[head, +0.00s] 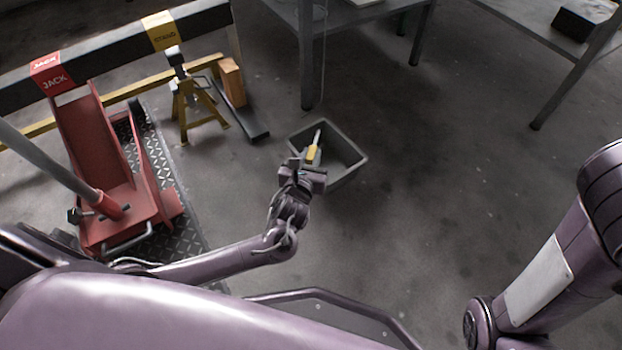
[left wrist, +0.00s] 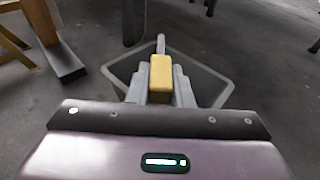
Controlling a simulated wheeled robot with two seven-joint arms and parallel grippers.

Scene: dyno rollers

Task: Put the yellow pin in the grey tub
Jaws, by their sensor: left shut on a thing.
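The yellow pin (head: 313,153) has a yellow grip and a thin grey shaft. My left gripper (head: 309,163) is shut on its yellow part and holds it over the grey tub (head: 350,172). In the left wrist view the pin (left wrist: 160,80) sits between the two grey fingers (left wrist: 160,88), its shaft pointing away from me. The tub (left wrist: 207,88) is open-topped, stands on the floor and shows behind and below the fingers. My gripper hides part of its inside. My right arm is at the right edge in the head view, but its gripper is out of view.
A red floor jack (head: 115,205) stands on a tread plate at the left. A yellow jack stand (head: 195,105) and an orange block (head: 232,82) are behind it. Metal tables (head: 320,20) stand at the back. The floor right of the tub is clear.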

